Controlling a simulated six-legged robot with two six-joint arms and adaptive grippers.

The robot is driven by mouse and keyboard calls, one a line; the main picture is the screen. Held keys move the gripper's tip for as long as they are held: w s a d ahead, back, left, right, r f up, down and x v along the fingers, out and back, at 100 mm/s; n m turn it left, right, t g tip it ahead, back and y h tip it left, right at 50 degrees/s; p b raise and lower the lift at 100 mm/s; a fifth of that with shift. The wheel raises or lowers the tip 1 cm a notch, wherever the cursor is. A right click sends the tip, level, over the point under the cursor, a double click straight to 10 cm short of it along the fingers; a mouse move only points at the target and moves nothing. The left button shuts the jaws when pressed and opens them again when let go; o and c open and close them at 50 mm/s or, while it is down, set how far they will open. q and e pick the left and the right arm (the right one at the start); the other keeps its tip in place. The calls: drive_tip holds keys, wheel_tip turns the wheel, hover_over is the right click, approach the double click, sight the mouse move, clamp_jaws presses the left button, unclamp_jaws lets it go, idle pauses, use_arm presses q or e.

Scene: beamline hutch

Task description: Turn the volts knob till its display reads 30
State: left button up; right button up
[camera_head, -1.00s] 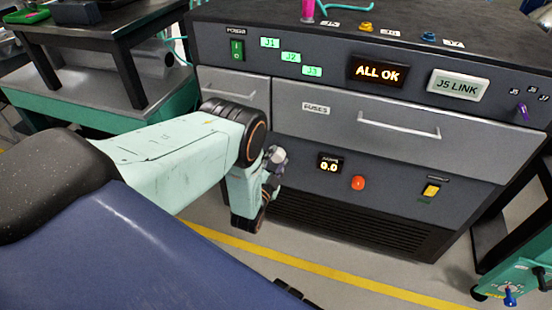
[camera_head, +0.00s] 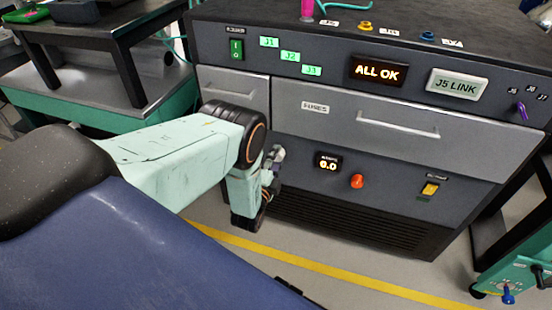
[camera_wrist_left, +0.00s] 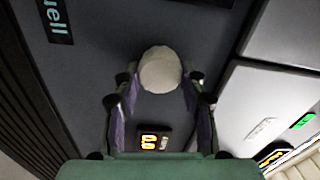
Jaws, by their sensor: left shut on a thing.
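A small display (camera_head: 328,163) on the lower front of the dark cabinet reads 0.0 in orange; its label is too small to read. The same display (camera_wrist_left: 155,140) shows in the left wrist view, close to a pale, round knob (camera_wrist_left: 160,67). My left gripper (camera_wrist_left: 160,82) has one finger on each side of this knob and is shut on it. In the head view my left gripper (camera_head: 272,165) is at the panel, left of the display. The knob cannot be made out there. My right gripper is not in view.
An orange-red button (camera_head: 357,181) and a yellow switch (camera_head: 430,189) are right of the display. Drawers with bar handles (camera_head: 398,128) are above. A lit sign (camera_head: 377,72) reads ALL OK. A vent grille (camera_head: 350,225) is below.

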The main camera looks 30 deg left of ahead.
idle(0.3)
use_arm(q)
drive_tip(key=o, duration=1.2)
drive_tip(key=shift+c, duration=0.2)
drive_tip(key=v, duration=1.2)
